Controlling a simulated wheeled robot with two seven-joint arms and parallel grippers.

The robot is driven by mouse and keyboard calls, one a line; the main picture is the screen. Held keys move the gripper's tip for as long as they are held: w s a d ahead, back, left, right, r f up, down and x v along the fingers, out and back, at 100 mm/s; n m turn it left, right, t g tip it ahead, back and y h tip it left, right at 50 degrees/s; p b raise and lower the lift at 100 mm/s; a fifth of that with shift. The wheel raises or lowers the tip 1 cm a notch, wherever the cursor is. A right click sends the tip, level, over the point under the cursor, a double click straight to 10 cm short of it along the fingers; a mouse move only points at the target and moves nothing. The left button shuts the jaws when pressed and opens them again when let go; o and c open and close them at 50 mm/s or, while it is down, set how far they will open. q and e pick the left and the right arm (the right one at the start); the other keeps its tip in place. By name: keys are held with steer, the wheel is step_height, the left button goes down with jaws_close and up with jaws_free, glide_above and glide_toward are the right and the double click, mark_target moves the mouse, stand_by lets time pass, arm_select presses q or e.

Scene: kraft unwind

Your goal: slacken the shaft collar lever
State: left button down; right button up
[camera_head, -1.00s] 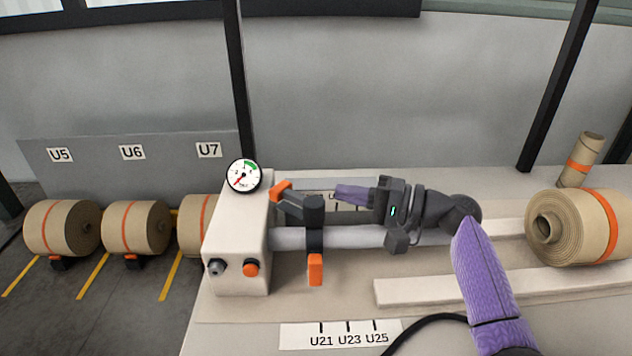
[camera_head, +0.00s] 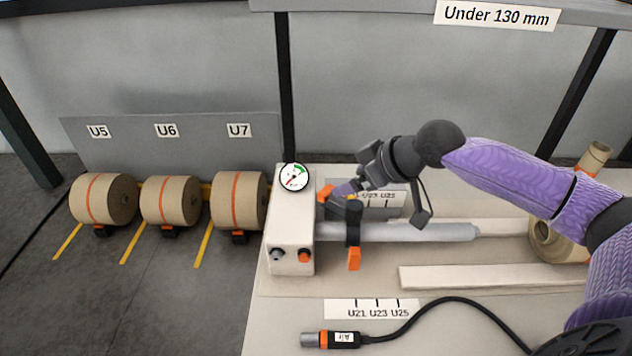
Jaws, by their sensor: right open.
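The shaft collar (camera_head: 353,227) is a dark band around the grey shaft (camera_head: 430,231), close to the white housing (camera_head: 291,240). An orange block (camera_head: 354,258) hangs at its lower end. Its lever (camera_head: 325,193) has an orange tip, up and left of the collar beside the housing. The fingers overlap the lever in this view; contact cannot be told. The gripper is open. My left gripper is not in view.
A pressure gauge (camera_head: 294,177) tops the housing, with a grey knob and an orange knob (camera_head: 305,257) on its front. A kraft roll (camera_head: 548,243) is partly behind my right arm. A black air hose (camera_head: 420,320) lies at the front.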

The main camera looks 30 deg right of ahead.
mark_target(327, 189)
steer(key=b+x, duration=0.1)
steer(key=x, duration=0.6)
steer(key=shift+b, duration=0.35)
steer(key=shift+w+f, duration=0.25)
jaws_close()
